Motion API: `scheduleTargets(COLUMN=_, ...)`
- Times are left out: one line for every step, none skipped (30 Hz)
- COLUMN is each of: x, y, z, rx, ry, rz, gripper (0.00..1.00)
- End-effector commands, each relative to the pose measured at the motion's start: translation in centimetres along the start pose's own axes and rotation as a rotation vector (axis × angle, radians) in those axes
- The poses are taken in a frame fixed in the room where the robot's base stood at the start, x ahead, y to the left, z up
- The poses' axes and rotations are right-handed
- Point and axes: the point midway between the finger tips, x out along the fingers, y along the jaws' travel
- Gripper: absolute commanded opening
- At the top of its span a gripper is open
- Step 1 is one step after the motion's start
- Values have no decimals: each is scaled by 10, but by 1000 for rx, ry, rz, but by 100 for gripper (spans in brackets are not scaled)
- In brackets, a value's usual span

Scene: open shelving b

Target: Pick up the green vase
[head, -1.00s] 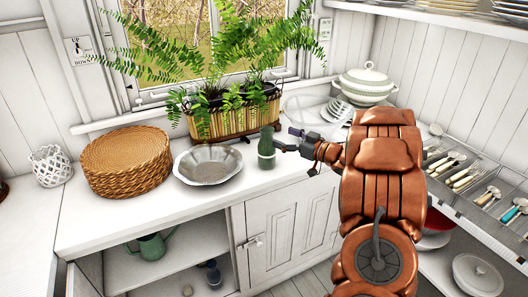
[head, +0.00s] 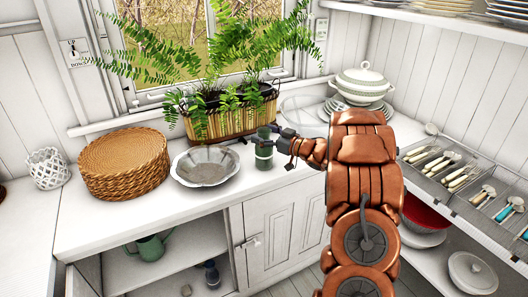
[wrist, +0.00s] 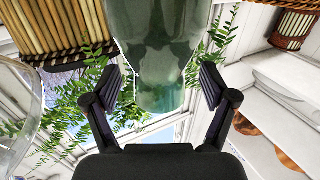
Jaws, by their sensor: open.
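The green vase (head: 264,152) stands on the white counter, just right of the metal bowl and in front of the fern planter. My gripper (head: 262,141) is at the vase, reaching in from the right with its fingers around it. In the wrist view the glossy vase (wrist: 160,60) fills the space between the two dark fingertips of my gripper (wrist: 158,88). The fingers are open, one on each side, and small gaps seem to show beside the vase. Part of the vase is hidden behind the fingers in the head view.
A metal bowl (head: 205,166) sits close left of the vase. A wicker planter with ferns (head: 228,119) stands behind it, and a round woven basket (head: 124,163) is farther left. A white tureen (head: 362,86) stands at the back right. The counter's front edge is near.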

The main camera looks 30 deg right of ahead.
Motion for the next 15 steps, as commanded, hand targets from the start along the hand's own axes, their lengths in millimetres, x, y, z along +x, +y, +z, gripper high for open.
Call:
scheduleTargets(x=0, y=0, z=0, rx=0, ry=0, rz=0, gripper=84)
scheduleTargets(x=0, y=0, z=0, rx=0, ry=0, rz=0, gripper=84)
scheduleTargets(x=0, y=0, z=0, rx=0, ry=0, rz=0, gripper=84)
scheduleTargets(x=0, y=0, z=0, rx=0, ry=0, rz=0, gripper=84)
scheduleTargets(x=0, y=0, z=0, rx=0, ry=0, rz=0, gripper=82)
scheduleTargets(x=0, y=0, z=0, rx=0, ry=0, rz=0, gripper=78)
scheduleTargets(x=0, y=0, z=0, rx=0, ry=0, rz=0, gripper=75)
scheduleTargets(x=0, y=0, z=0, rx=0, ry=0, rz=0, gripper=72)
scheduleTargets(x=0, y=0, z=0, rx=0, ry=0, rz=0, gripper=68)
scheduleTargets(x=0, y=0, z=0, rx=0, ry=0, rz=1, gripper=64)
scheduleTargets(x=0, y=0, z=0, rx=0, ry=0, rz=1, gripper=61)
scheduleTargets(x=0, y=0, z=0, rx=0, ry=0, rz=1, gripper=57)
scheduleTargets(x=0, y=0, z=0, rx=0, ry=0, rz=1, gripper=54)
scheduleTargets(x=0, y=0, z=0, rx=0, ry=0, rz=0, gripper=51)
scheduleTargets(x=0, y=0, z=0, rx=0, ry=0, rz=1, gripper=47)
